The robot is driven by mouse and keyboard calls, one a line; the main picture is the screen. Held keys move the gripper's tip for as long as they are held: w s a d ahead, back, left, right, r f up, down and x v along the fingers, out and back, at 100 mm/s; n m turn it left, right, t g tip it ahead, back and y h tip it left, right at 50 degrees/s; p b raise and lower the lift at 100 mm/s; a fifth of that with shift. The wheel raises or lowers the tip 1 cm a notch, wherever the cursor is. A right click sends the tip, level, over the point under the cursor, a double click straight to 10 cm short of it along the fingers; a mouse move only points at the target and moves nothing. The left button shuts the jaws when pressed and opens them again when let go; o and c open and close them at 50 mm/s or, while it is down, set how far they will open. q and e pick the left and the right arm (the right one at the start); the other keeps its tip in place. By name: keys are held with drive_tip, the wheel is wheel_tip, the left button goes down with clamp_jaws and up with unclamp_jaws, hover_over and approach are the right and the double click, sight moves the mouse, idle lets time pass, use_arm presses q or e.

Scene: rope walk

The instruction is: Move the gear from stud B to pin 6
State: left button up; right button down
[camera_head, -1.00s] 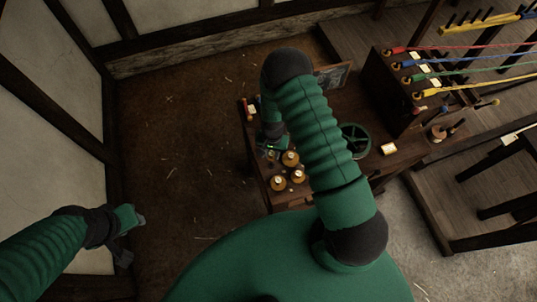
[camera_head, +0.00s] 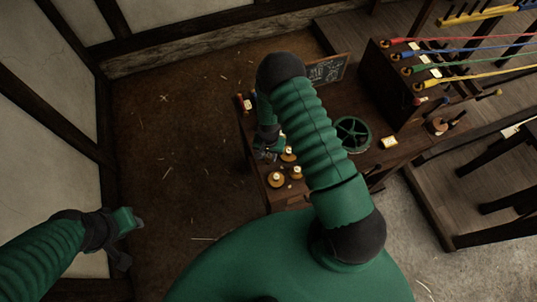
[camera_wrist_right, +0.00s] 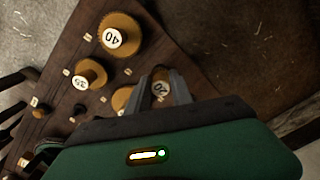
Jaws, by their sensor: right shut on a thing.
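My right gripper (camera_wrist_right: 166,92) is shut on a small brass gear (camera_wrist_right: 160,84) with a white number label, seen between its fingers in the wrist view. In the head view the right gripper (camera_head: 267,152) is at the left side of the wooden bench (camera_head: 385,160), beside the other brass gears. Gear 40 (camera_wrist_right: 119,34) and gear 35 (camera_wrist_right: 89,74) sit on the bench; another gear (camera_wrist_right: 121,99) is partly hidden by the gripper. I cannot tell which places are stud B and pin 6. My left gripper (camera_head: 132,236) hangs away from the bench; its jaw opening is unclear.
A green spoked wheel (camera_head: 352,134) and a small card (camera_head: 389,142) are on the bench. A dark box (camera_head: 400,85) with coloured ropes stands behind them, and a chalkboard (camera_head: 327,69) at the back. Open floor (camera_head: 180,140) lies left of the bench.

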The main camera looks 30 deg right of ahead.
drive_tip(key=shift+f, duration=0.35)
drive_tip(key=shift+f+b, duration=0.45)
drive_tip(key=shift+b, duration=0.15)
idle(0.5)
drive_tip(key=c, duration=1.1)
unclamp_jaws()
drive_tip(key=shift+o, duration=0.2)
drive_tip(key=shift+r, duration=0.15)
wheel_tip(320, 180, up, 8)
drive_tip(key=p, duration=0.6)
